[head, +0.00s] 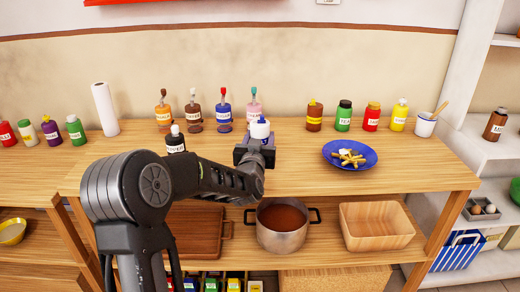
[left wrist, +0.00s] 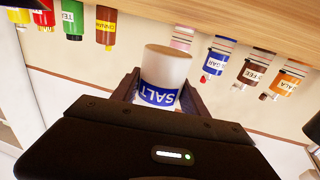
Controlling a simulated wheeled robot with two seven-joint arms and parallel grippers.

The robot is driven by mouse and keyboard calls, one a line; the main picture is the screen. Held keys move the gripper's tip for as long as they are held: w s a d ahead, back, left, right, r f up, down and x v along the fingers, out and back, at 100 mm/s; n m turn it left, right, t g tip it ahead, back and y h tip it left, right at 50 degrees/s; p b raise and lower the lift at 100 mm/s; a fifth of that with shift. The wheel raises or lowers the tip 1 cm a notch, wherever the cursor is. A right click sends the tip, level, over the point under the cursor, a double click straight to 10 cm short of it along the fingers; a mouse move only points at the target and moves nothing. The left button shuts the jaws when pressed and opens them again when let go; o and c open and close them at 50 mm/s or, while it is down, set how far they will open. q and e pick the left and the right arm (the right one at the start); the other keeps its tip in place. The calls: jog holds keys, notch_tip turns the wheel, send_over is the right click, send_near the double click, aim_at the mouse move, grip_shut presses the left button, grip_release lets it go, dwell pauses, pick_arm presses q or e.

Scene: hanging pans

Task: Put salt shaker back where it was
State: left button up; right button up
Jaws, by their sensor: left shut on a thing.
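The salt shaker is white with a blue label reading SALT; in the left wrist view the salt shaker (left wrist: 165,72) sits between the two fingers. In the head view the white top of the salt shaker (head: 260,129) shows above my left gripper (head: 255,150). The left gripper is shut on it, over the wooden tabletop (head: 300,180). Whether the shaker's base touches the top cannot be told. A dark pepper shaker (head: 176,142) with a white cap stands to the left, behind my arm. My right gripper is not in view.
A blue plate (head: 368,161) with yellow pieces lies to the right. A pot (head: 283,238) and wooden box (head: 376,227) stand on the shelf below.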

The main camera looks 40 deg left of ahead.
pick_arm(q)
jog(key=shift+f, duration=0.1)
jog(key=shift+f, duration=1.7)
jog(key=shift+f+b, duration=0.2)
jog(key=shift+b, duration=0.1)
jog(key=o, duration=1.5)
jog(key=shift+r, duration=0.2)
jog(key=v, duration=1.2)
jog(key=shift+f, duration=0.1)
